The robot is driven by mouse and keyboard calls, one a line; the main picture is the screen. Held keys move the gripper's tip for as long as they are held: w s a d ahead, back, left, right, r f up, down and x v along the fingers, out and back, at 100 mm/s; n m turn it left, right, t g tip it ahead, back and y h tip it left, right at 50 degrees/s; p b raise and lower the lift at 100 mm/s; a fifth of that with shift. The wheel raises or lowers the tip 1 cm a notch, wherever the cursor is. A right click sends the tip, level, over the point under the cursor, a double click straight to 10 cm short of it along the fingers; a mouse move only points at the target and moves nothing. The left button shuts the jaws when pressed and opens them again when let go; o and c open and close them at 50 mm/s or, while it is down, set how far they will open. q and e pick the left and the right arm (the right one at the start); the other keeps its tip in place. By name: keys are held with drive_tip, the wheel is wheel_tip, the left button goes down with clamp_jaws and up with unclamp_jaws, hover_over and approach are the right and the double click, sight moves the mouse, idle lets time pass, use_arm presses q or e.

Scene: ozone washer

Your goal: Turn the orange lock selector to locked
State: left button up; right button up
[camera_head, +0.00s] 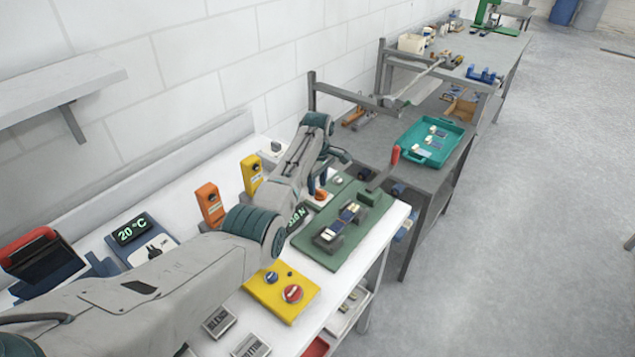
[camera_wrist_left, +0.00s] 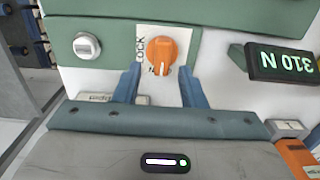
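The orange lock selector (camera_wrist_left: 160,53) is a round knob on a white plate marked LOCK in the left wrist view. In the head view a small orange part of it (camera_head: 319,194) shows beside my gripper, on the white bench by the green plate (camera_head: 307,245). My left gripper (camera_wrist_left: 160,88) is open, its two blue fingers apart, one to each side of the knob's near edge. In the wrist view the fingertips reach about the knob's lower part. I cannot tell if they touch it. My right gripper is not in view.
A silver knob (camera_wrist_left: 87,46) sits left of the selector. A display reading 310 N (camera_wrist_left: 284,64) stands to the right. Orange (camera_head: 210,203) and yellow (camera_head: 251,175) boxes stand behind my arm. A yellow button panel (camera_head: 270,292) lies in front.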

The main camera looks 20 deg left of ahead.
use_arm(q)
drive_tip(key=shift+s+d+f, duration=0.1)
drive_tip(key=shift+s+f, duration=0.1)
drive_tip(key=shift+f, duration=0.15)
drive_tip(key=shift+w+f, duration=0.15)
drive_tip(key=shift+f, duration=0.05)
clamp_jaws()
